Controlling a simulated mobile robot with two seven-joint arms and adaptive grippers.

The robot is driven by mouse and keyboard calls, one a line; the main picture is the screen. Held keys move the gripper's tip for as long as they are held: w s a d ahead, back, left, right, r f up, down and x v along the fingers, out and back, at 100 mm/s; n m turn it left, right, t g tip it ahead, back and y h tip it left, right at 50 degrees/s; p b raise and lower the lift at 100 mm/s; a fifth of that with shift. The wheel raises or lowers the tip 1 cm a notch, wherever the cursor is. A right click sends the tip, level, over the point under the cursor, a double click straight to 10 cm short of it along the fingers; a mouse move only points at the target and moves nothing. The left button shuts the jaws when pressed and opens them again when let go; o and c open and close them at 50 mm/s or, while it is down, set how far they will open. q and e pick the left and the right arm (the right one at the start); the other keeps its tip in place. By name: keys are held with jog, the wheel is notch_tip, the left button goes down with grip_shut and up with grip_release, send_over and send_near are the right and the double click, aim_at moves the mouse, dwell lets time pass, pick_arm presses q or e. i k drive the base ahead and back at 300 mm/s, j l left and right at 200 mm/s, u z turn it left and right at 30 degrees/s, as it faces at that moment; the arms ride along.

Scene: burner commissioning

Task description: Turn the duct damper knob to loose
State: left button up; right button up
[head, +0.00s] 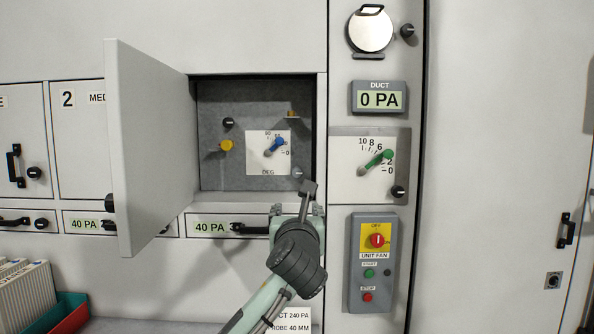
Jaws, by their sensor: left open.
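On the right column, under a grey DUCT display (379,97) reading 0 PA, a pale square dial plate (350,184) carries a green pointer handle (376,160). The handle slants up to the right over a scale marked 0 to 10. A small black knob (398,192) sits at the plate's lower right corner; I see no loose or tight wording by it. My left gripper (299,207) is open, below and left of the plate, in front of the cabinet's lower right edge. It appears apart from both green handle and black knob. My right gripper is not in view.
An open cabinet door (148,150) sticks out at left. The open cabinet holds a blue pointer knob (274,147) on a dial and a yellow knob (226,145). A UNIT FAN box (354,275) with a red switch sits below the duct dial. A black-handled door stands at right.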

aim_at(296, 173)
jog(key=i, duration=1.35)
